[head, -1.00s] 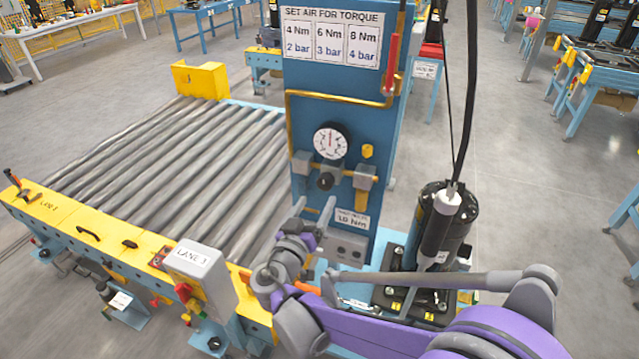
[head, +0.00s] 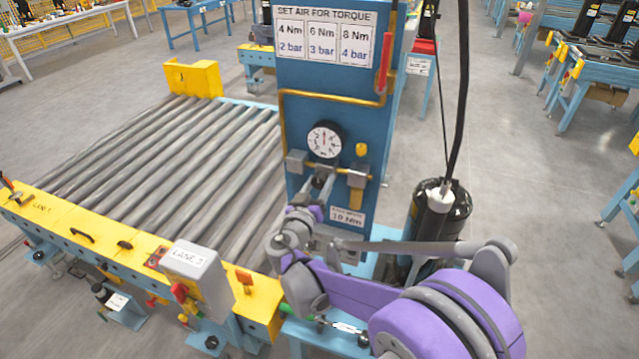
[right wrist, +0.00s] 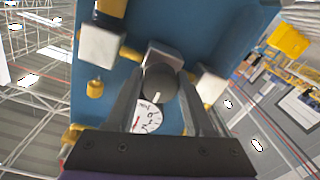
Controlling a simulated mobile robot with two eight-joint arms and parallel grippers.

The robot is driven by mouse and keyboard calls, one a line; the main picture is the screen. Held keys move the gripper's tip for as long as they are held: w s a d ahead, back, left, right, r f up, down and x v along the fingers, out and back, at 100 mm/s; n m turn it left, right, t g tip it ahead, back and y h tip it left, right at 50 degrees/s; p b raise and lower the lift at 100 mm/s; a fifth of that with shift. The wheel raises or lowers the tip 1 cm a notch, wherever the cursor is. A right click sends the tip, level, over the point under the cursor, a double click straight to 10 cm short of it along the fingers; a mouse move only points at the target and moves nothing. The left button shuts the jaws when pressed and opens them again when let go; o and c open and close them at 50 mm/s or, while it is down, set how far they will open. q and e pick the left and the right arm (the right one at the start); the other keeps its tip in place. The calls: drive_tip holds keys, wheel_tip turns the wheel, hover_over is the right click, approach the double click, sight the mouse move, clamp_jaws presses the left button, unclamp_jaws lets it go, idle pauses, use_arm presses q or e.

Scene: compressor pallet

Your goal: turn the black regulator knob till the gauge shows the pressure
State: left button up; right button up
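The black regulator knob (right wrist: 160,83) faces me in the right wrist view. In the head view my right gripper mostly hides it. My right gripper (head: 321,184) has its fingers parted, one on each side of the knob; they also show in the right wrist view (right wrist: 162,88). I cannot tell whether they touch it. The round white pressure gauge (head: 325,139) sits just above on the blue panel (head: 340,115); its needle is too small to read surely. It is partly visible in the right wrist view (right wrist: 148,117). My left gripper is out of view.
A torque chart (head: 323,36) pairs 4 Nm with 2 bar, 6 with 3, 8 with 4. A small plate (head: 347,217) below carries a blurred Nm value. A yellow pipe (head: 335,98) crosses the panel. A roller conveyor (head: 190,150) lies left; a black cylinder (head: 440,215) stands right.

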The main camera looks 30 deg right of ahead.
clamp_jaws()
